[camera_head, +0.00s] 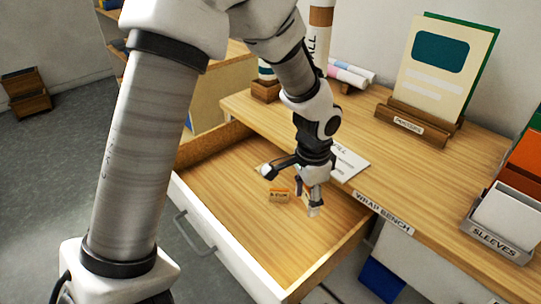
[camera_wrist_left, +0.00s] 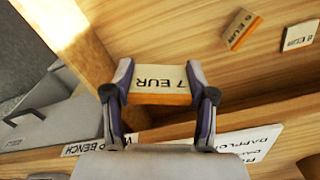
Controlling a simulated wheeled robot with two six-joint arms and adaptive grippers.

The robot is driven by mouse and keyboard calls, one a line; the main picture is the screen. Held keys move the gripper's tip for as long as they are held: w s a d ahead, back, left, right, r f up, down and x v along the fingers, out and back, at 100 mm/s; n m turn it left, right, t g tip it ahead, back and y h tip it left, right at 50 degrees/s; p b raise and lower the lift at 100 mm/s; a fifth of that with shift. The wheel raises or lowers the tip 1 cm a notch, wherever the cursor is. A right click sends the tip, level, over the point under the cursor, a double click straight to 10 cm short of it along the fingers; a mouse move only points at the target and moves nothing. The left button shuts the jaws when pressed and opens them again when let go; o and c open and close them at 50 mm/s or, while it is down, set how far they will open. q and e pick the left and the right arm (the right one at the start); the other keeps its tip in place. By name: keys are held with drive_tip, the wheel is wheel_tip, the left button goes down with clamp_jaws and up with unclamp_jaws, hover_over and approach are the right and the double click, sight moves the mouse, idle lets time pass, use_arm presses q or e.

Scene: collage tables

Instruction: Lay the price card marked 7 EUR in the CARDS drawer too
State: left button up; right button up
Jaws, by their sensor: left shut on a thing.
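The 7 EUR price card (camera_wrist_left: 160,84), cream with an orange edge, is held between the fingers of my left gripper (camera_wrist_left: 160,98). In the head view, the left gripper (camera_head: 307,193) is over the open wooden drawer (camera_head: 222,179). Two other price cards lie on the drawer floor: one reads 5 EUR (camera_wrist_left: 240,29), the other seems to read 8 EUR (camera_wrist_left: 299,36). One small card (camera_head: 279,195) shows in the head view, its number too blurred to read. No CARDS label is readable. My right gripper is not in view.
The WRAP BENCH (camera_head: 446,183) top lies behind the drawer, with a printed sheet (camera_head: 349,163) near its edge. A poster stand (camera_head: 412,127) and a SLEEVES holder (camera_head: 497,232) stand on it. The drawer floor has free room at the front and left.

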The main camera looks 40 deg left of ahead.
sight(303, 234)
use_arm(q)
wheel_tip(303, 234, down, 10)
drive_tip(key=shift+s+d+f+b, duration=0.1)
drive_tip(key=shift+f+b, duration=0.05)
drive_tip(key=shift+b, duration=0.5)
drive_tip(key=shift+f, duration=0.1)
drive_tip(key=o, duration=0.8)
wheel_tip(303, 234, up, 12)
drive_tip(key=shift+r+p, duration=0.15)
drive_tip(key=shift+p, duration=0.8)
